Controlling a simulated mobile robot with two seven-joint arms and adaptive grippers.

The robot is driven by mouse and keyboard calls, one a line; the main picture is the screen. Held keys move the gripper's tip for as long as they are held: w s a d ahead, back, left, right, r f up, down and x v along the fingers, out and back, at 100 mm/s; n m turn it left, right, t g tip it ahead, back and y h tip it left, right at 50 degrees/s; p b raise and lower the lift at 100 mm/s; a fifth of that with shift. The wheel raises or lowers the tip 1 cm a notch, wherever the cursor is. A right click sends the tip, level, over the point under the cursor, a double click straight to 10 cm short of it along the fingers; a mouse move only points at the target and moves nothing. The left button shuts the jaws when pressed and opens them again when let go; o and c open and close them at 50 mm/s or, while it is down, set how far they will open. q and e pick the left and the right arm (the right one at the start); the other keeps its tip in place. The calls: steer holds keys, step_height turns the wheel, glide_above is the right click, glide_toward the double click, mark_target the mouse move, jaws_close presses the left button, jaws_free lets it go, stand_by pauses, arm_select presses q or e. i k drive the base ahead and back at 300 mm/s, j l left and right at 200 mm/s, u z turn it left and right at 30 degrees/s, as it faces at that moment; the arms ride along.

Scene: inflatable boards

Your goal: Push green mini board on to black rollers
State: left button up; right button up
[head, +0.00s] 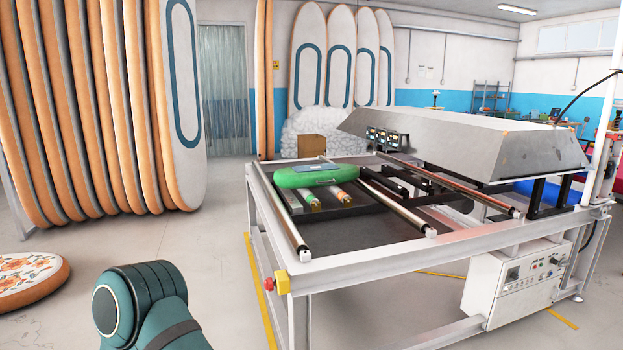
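What lies directly under the board is hidden. Part of my teal arm shows at the bottom left, well apart from the table. Neither gripper is in view.
The white table frame (300,279) has a red button at its near left corner. A large grey hood (470,142) covers the right side, above a control box (515,285). Tall boards (180,100) stand at left; a floral board (30,280) lies low. Floor before the table is clear.

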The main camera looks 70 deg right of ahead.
mark_target(286, 178)
steer(key=z, duration=2.3)
steer(key=i+j+u, duration=0.35)
steer(key=i, duration=0.25)
steer(key=i+u, duration=0.4)
steer(key=i, duration=1.7)
steer(key=i+j+z, duration=0.1)
steer(key=i, duration=0.65)
steer(key=i+j+z, duration=0.1)
steer(key=i, duration=0.6)
steer(key=i+j+z, duration=0.2)
steer(key=i+z, duration=0.25)
steer(key=i+j+z, duration=0.45)
steer(key=i+l, duration=0.05)
